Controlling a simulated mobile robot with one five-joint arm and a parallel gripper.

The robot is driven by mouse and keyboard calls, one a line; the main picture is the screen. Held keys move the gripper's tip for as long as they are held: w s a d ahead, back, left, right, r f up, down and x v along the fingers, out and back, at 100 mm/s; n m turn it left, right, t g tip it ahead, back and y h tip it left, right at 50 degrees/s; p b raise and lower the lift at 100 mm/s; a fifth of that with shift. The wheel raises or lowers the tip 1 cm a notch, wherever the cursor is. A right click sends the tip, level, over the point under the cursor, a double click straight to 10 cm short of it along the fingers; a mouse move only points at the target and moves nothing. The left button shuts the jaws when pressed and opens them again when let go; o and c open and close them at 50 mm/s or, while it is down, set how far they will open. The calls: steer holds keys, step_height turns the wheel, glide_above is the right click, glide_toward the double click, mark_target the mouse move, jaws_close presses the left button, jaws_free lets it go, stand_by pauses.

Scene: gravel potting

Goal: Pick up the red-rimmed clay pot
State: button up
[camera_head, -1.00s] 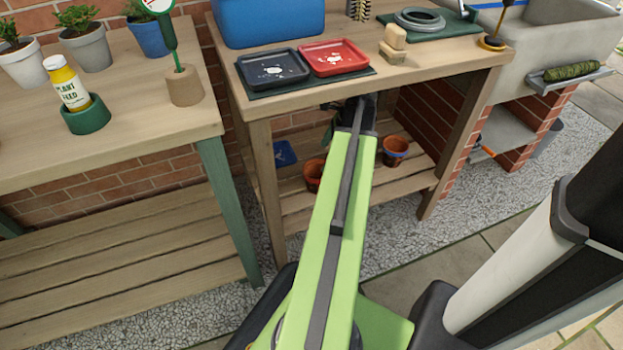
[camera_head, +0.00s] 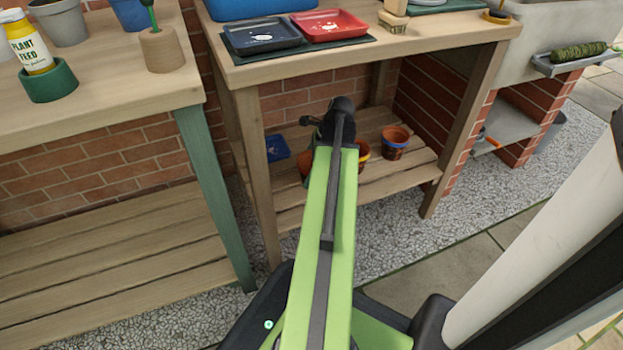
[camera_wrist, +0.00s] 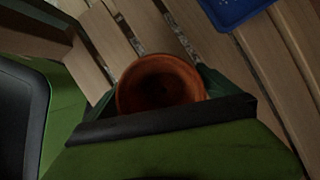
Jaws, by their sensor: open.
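A clay pot with a reddish rim (camera_wrist: 160,84) stands on the slatted lower shelf, seen from above in the wrist view. Its inside is dark and looks empty. My gripper (camera_wrist: 157,88) is open, with a green finger on either side of the pot. Whether the fingers touch it I cannot tell; a dark bar and green body part hide its near side. In the head view only a sliver of this pot (camera_head: 304,172) shows left of my arm, and the fingers are mostly hidden behind my wrist.
A pot with a blue band (camera_head: 395,144) stands to the right on the shelf (camera_head: 410,172). A blue flat object (camera_head: 277,147) lies at left. The bench top (camera_head: 440,38) overhangs, with wooden legs at both sides.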

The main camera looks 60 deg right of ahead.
steer(key=shift+r, duration=0.1)
steer(key=c, duration=1.6)
steer(key=shift+r, duration=0.15)
